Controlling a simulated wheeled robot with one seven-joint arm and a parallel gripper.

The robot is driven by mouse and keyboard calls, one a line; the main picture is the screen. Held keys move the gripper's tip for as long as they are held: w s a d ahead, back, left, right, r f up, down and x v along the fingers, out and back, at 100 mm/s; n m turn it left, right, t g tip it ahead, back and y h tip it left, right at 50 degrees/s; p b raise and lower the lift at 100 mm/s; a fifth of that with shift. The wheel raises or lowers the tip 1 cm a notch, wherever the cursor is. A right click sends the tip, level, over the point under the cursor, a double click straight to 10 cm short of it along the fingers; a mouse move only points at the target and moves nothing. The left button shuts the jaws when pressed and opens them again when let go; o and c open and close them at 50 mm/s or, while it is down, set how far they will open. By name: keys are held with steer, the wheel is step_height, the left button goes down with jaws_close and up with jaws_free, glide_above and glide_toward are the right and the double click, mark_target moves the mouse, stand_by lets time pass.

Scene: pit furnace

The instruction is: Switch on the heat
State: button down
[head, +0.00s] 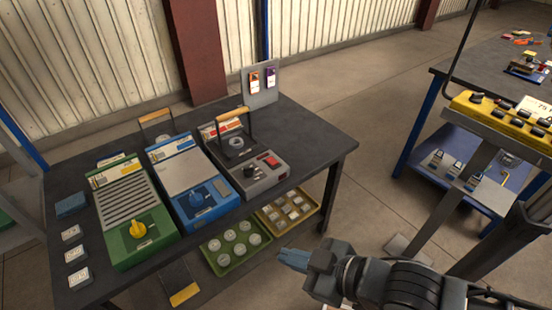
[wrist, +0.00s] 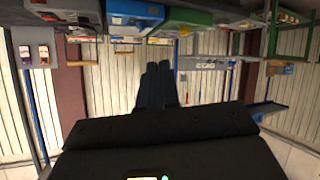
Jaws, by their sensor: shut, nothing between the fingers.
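Three control units stand on the dark table. The grey unit (head: 250,172) has a black knob (head: 250,172), a red switch (head: 269,160) and a wooden-handled frame over it. The blue unit (head: 190,185) has a blue knob (head: 197,198), and the green unit (head: 130,212) has a yellow knob (head: 138,229). I cannot tell which control is the heat. My gripper (head: 284,256) is shut and empty, in front of the table and apart from the units. It also shows in the wrist view (wrist: 158,68), which looks upside down.
The dark table (head: 318,142) has bare room on its right. A green tray (head: 213,258) and a yellow tray (head: 262,222) sit on its lower shelf. A yellow control box (head: 490,112) on a stand is at the right, with another table behind. A card panel (head: 262,98) stands at the back.

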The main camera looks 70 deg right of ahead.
steer(key=w+d+f+m+g+h+b, duration=0.1)
steer(key=w+d+f+g+h, duration=0.15)
steer(key=w+d+f, duration=0.6)
step_height(320, 180, up, 11)
steer(key=m+g+y+b, duration=0.3)
steer(key=m+g+y, duration=0.15)
steer(key=g, duration=0.25)
glide_above(275, 163)
steer(key=s+a, duration=0.1)
steer(key=s, duration=0.1)
steer(key=shift+a+r+m+g+h, duration=0.1)
steer(key=shift+m+g+h, duration=0.15)
steer(key=shift+m+h, duration=0.2)
steer(key=x, duration=0.8)
steer(key=s+x, duration=0.1)
steer(key=x, duration=0.4)
steer(key=shift+a, duration=0.4)
steer(key=shift+f, duration=0.55)
